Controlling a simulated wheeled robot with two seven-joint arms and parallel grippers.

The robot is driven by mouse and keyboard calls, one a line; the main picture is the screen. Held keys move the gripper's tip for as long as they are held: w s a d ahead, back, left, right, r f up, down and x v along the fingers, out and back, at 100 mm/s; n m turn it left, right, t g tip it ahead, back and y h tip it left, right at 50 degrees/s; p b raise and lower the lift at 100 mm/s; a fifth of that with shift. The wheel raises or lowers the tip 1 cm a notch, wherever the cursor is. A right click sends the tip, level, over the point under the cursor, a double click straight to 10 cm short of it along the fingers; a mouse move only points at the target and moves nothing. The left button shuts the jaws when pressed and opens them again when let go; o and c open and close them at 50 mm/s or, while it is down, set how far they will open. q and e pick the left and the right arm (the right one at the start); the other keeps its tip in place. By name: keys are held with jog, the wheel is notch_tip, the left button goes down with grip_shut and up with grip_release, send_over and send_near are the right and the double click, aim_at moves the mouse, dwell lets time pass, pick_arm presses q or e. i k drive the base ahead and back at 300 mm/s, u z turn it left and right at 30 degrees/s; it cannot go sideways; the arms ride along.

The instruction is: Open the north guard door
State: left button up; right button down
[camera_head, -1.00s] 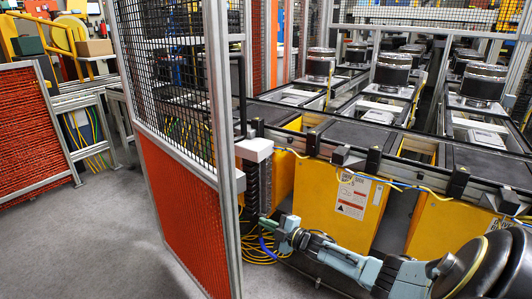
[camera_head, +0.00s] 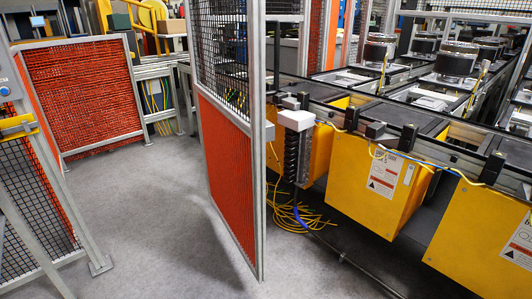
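A guard door (camera_head: 228,160) with an aluminium frame, black mesh above and an orange panel below stands near the middle. It stands out at an angle from the line of yellow units, with open grey floor on its left side. I cannot tell from its label whether it is the north door. A white box (camera_head: 297,120) sits just to the right of its near upright. Neither of my grippers is in view.
Yellow units (camera_head: 375,190) under a conveyor line fill the right. Yellow cables (camera_head: 295,215) lie on the floor beside the door. Orange fence panels (camera_head: 85,95) and a mesh frame (camera_head: 30,195) stand left. Grey floor (camera_head: 150,220) is clear between.

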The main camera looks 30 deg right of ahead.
aim_at(224, 131)
jog(key=u, duration=0.45)
jog(key=i, duration=1.15)
jog(key=z, duration=0.8)
